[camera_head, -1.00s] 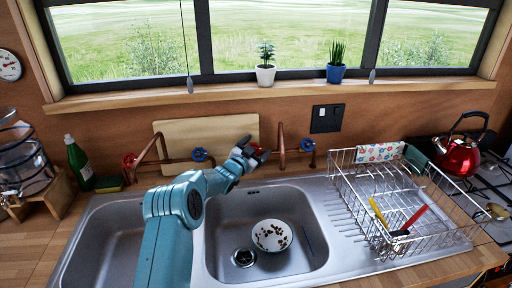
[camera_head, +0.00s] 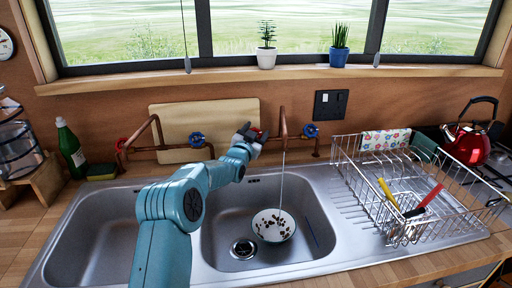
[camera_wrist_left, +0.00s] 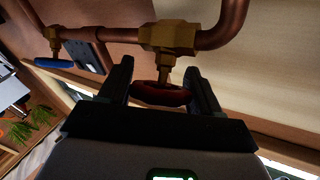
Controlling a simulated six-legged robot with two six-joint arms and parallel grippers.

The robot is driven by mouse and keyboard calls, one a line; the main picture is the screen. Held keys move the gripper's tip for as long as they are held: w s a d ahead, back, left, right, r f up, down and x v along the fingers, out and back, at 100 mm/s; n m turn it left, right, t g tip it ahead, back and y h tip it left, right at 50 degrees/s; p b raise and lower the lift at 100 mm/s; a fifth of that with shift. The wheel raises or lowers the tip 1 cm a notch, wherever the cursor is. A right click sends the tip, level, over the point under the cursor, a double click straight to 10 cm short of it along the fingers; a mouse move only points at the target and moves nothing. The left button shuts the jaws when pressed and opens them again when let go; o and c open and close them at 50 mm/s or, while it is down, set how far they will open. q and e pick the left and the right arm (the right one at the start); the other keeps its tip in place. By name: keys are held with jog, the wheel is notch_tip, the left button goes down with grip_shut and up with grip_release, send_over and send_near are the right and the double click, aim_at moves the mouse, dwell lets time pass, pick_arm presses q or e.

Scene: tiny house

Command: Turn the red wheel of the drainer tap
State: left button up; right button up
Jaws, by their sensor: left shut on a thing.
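The red wheel (camera_head: 265,135) of the right-hand copper tap (camera_head: 283,122) is mostly hidden by my left gripper (camera_head: 251,133) in the head view. In the left wrist view the red wheel (camera_wrist_left: 160,94) sits between the two dark fingers of my left gripper (camera_wrist_left: 158,80), under a brass valve (camera_wrist_left: 170,37). The gripper is shut on it. A thin stream of water (camera_head: 281,185) falls from this tap into a speckled bowl (camera_head: 273,226) in the right sink basin. My right gripper is not in view.
The left tap has a red wheel (camera_head: 122,143) and a blue wheel (camera_head: 196,139). The right tap's blue wheel (camera_head: 310,130) is right of its spout. A wire dish rack (camera_head: 400,185) stands right of the basin. A green bottle (camera_head: 70,148) is at the left.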

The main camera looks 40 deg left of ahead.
pick_arm(q)
jog(key=n+y+b, duration=0.1)
jog(key=y+b, duration=0.1)
jog(key=b, duration=0.1)
jog(key=shift+f+n, duration=0.25)
jog(key=shift+n, duration=0.15)
jog(key=shift+r+n+g+y+b, duration=0.2)
jog(key=shift+n+g+y+b, duration=0.1)
jog(key=shift+n, duration=0.1)
jog(key=shift+s+a+r+n+g+y, duration=0.1)
jog(key=shift+a+r+n+g+y, duration=0.1)
jog(key=shift+n+g+y, duration=0.55)
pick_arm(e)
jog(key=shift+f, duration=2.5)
pick_arm(q)
jog(key=shift+t+y, duration=0.25)
jog(key=o, duration=1)
jog(key=shift+f, duration=0.15)
jog(key=shift+c, duration=0.2)
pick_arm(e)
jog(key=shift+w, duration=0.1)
pick_arm(q)
jog(key=shift+s, duration=0.1)
